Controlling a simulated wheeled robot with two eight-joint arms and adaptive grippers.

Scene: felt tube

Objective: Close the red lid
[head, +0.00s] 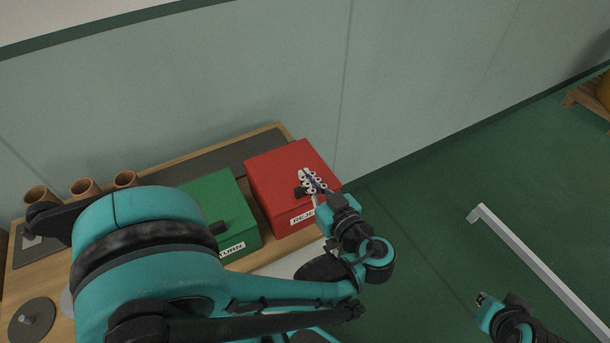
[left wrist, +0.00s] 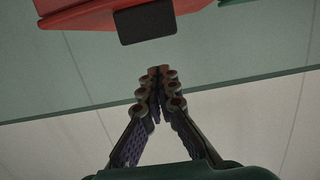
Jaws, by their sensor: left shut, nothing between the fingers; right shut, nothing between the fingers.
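The red lid (head: 285,162) lies flat over the red box (head: 285,217), whose front bears a partly hidden label starting "REJE". I see no gap under the lid in the head view. I cannot tell whether the gripper touches the lid. My right gripper (head: 483,298) is shut and empty at lower right.
A green box (head: 215,193) with a dark handle stands left of the red box on the wooden table (head: 262,257). Several brown cups (head: 84,187) stand at the back left. A wall (head: 200,90) rises behind. A pale bar (head: 540,267) is on the right over green floor.

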